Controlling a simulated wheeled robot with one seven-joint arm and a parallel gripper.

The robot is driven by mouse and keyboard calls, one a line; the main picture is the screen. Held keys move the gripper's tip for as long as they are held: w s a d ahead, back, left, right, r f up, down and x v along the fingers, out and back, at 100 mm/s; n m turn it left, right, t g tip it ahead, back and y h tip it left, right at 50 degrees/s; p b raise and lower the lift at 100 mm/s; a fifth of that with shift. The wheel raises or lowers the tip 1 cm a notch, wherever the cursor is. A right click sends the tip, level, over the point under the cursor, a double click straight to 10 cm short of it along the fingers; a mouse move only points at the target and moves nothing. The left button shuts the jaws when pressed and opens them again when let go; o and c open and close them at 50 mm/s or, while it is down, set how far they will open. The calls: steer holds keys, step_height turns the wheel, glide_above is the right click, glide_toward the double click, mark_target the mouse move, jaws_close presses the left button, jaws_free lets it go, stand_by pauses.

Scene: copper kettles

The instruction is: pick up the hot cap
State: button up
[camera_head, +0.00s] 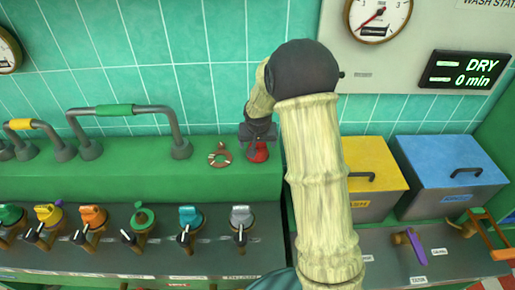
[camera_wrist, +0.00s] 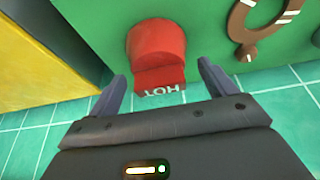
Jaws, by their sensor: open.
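The hot cap is a red round knob with a flat block grip marked HOT. In the wrist view the hot cap (camera_wrist: 157,52) sits on the green surface, its lettered end pointing toward my gripper (camera_wrist: 160,82). My gripper is open, one finger on each side of the cap's near end, with gaps showing. In the head view the hot cap (camera_head: 258,152) shows just below my gripper (camera_head: 258,140), partly hidden by it. I cannot tell whether any finger touches it.
A brown ring-shaped piece (camera_head: 220,156) lies left of the cap. A grey pipe with green sleeve (camera_head: 115,110) stands farther left. Yellow (camera_head: 372,165) and blue (camera_head: 450,170) lidded boxes stand right. Several coloured valves (camera_head: 190,220) line the front. A teal tiled wall is behind.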

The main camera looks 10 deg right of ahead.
stand_by(0.4)
steer(key=c, duration=1)
steer(key=shift+r, duration=0.1)
step_height(320, 180, up, 10)
steer(key=shift+f+b, duration=0.1)
steer(key=shift+b, duration=0.55)
